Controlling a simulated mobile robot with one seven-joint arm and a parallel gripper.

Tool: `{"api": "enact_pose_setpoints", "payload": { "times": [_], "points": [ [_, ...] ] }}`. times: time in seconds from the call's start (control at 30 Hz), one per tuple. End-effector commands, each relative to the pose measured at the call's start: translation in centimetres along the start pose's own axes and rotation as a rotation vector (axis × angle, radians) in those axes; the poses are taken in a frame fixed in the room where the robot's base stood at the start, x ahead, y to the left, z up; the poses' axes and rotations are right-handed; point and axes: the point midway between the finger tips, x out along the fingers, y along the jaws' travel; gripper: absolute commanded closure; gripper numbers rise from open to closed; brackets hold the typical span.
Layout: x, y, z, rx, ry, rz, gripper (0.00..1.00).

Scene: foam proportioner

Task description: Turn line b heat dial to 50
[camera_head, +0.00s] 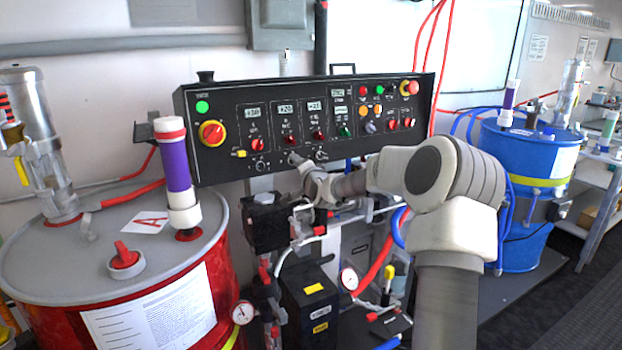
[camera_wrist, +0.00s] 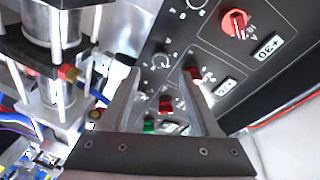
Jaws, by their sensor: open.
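The black control panel (camera_head: 225,165) has a row of red heat dials under small displays. The second red dial (camera_head: 289,138), under the second display (camera_head: 285,108), appears to be the line b heat dial. In the wrist view this red dial (camera_wrist: 195,101) is partly hidden by a finger; its display (camera_wrist: 225,87) is too blurred to read surely. My gripper (camera_head: 293,157) is just below that dial, close to the panel face. In the wrist view my gripper (camera_wrist: 163,70) is open with nothing held, its fingers on either side of a small round control (camera_wrist: 160,61).
Another red dial (camera_wrist: 235,22) sits beside a display (camera_wrist: 270,47) reading about +30. A red-and-yellow switch (camera_head: 212,133) is at the panel's left. Pumps and hoses crowd below the panel. A red drum (camera_head: 60,265) stands left, a blue drum (camera_head: 530,150) right.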

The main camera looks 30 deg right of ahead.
Motion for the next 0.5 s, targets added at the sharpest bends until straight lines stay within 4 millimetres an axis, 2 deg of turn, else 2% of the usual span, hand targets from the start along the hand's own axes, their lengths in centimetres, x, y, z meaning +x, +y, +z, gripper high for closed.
{"api": "enact_pose_setpoints", "payload": {
  "times": [0.5],
  "points": [
    [-9.0,-0.1,-0.1,-0.001,0.001,0.001,0.37]
  ]
}}
